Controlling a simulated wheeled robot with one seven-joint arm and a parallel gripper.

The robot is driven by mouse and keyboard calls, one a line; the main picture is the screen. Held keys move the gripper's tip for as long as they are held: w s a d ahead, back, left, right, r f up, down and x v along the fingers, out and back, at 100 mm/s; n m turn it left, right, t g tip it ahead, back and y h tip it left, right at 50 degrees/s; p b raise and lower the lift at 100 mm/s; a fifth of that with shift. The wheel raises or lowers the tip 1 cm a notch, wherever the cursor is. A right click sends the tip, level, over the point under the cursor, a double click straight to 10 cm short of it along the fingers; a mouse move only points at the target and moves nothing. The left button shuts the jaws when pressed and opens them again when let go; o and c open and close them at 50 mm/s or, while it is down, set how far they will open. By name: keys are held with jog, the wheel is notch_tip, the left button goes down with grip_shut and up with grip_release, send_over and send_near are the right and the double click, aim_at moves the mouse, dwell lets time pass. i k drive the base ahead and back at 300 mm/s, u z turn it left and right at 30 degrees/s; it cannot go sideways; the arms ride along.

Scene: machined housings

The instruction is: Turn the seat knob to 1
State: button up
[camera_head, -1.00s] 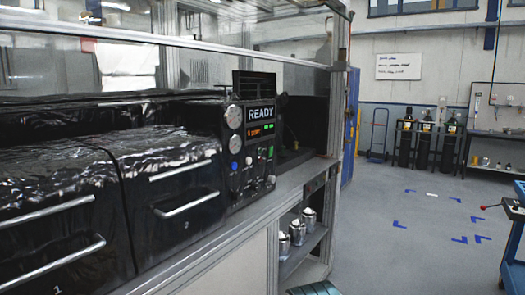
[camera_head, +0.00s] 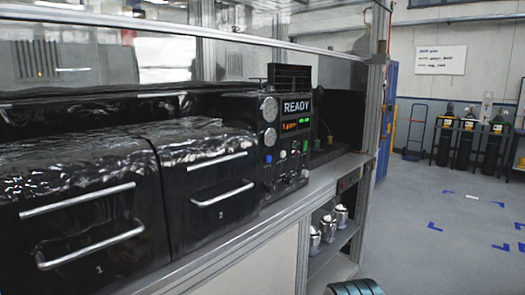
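The control panel (camera_head: 286,143) stands at the right end of a black machine, with a lit READY display (camera_head: 296,106) and two round gauges at its left. Below the display are a blue button (camera_head: 268,159) and several small light knobs and switches (camera_head: 291,179). Their labels and settings are too small to read, so I cannot tell which is the seat knob or where it points.
Two black drawers with metal handles, drawer 1 (camera_head: 83,226) and drawer 2 (camera_head: 208,190), are left of the panel. A grey bench ledge (camera_head: 250,231) runs in front. Metal canisters (camera_head: 328,229) stand on a shelf below. Open floor (camera_head: 440,226) lies at the right.

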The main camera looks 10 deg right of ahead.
aim_at(271, 189)
jog(key=z, duration=0.5)
jog(key=i, duration=0.9)
jog(key=u, duration=0.15)
